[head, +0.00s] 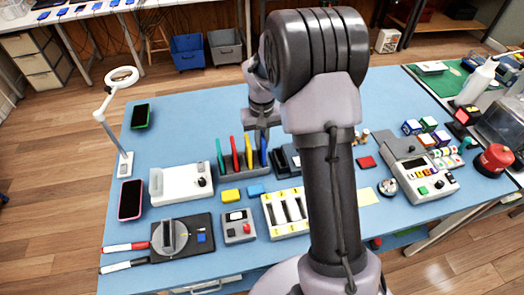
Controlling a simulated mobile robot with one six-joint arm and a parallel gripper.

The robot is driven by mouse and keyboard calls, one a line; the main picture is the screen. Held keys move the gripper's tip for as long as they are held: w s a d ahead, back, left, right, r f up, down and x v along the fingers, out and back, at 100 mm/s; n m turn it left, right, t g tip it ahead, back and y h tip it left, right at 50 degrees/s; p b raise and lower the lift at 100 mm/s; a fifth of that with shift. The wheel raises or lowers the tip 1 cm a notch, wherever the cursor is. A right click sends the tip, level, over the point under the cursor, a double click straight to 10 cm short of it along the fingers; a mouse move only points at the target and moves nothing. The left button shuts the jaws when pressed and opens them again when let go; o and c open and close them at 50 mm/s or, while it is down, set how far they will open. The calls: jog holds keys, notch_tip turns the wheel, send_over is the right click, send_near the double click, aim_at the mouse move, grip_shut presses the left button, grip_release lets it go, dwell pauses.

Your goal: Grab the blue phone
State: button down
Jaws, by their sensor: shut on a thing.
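The blue phone (264,157) stands upright at the right end of a dark slotted rack (240,174), to the right of a yellow phone (249,152), a red phone (234,153) and a green phone (220,156). My gripper (262,131) points down right above the blue phone and is shut on its top edge. The fingertips are small here and partly merge with the phone's top. The phone's lower part is still at the rack.
A white box device (178,184) stands left of the rack, with a pink-edged phone (131,199) and a green-edged phone (140,116) beyond. A lamp (111,120) rises at the left edge. My arm hides the table's middle.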

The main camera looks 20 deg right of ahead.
aim_at(262, 135)
jog(key=shift+r+p, duration=1.5)
jog(key=shift+r, duration=0.55)
jog(key=shift+f, duration=0.1)
